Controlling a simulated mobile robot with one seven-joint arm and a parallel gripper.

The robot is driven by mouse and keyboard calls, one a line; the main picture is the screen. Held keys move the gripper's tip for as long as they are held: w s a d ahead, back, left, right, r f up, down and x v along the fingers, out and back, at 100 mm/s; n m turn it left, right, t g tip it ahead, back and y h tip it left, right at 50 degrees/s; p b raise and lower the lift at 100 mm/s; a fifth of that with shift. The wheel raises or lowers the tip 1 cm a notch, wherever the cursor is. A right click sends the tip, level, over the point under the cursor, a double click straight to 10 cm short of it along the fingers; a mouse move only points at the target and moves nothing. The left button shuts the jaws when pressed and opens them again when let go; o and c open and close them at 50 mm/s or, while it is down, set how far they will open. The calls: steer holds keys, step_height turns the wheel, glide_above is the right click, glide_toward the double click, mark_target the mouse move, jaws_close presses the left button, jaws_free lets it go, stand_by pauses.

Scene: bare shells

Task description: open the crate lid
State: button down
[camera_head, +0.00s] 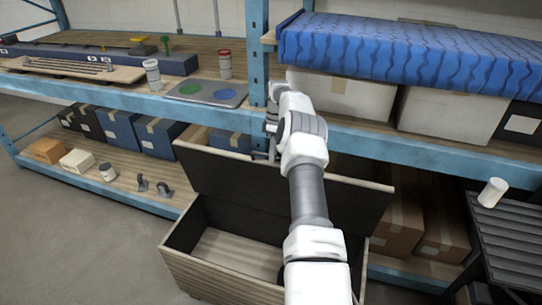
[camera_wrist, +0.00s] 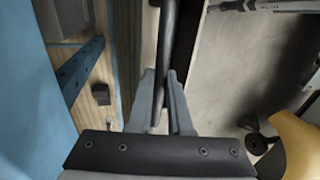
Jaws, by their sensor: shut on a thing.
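The wooden crate (camera_head: 225,278) stands on the floor in front of the shelving, its inside dark and partly visible. Its lid (camera_head: 230,182) is raised, standing steeply up at the back of the crate with its dark inner face showing. My gripper (camera_head: 263,154) is at the lid's upper edge, largely hidden by my arm. In the wrist view my gripper (camera_wrist: 168,85) has its fingers close together on a dark bar (camera_wrist: 170,40), which seems to be the lid's handle. My arm hides the lid's middle and part of the crate's right side.
Blue-framed shelving (camera_head: 110,97) stands right behind the lid, carrying boxes, cans and a blue-wrapped slab (camera_head: 400,55). A dark slatted table (camera_head: 510,240) with a white cup (camera_head: 492,192) is at right. The floor (camera_head: 70,235) at left is clear.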

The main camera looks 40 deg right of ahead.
steer(key=shift+s+d+f, duration=0.2)
steer(key=shift+s+f, duration=0.1)
steer(key=shift+f, duration=0.1)
steer(key=c, duration=0.8)
jaws_free()
steer(key=shift+w, duration=0.15)
steer(key=shift+c, duration=0.2)
steer(key=shift+r, duration=0.15)
steer(key=shift+w+a+r, duration=0.1)
steer(key=shift+w, duration=0.05)
steer(key=p+v, duration=0.1)
steer(key=v, duration=0.4)
steer(key=shift+r+p, duration=0.3)
steer(key=p+v, duration=0.1)
steer(key=p, duration=0.4)
steer(key=shift+r+p, duration=0.35)
steer(key=shift+r, duration=0.05)
steer(key=shift+p, duration=0.35)
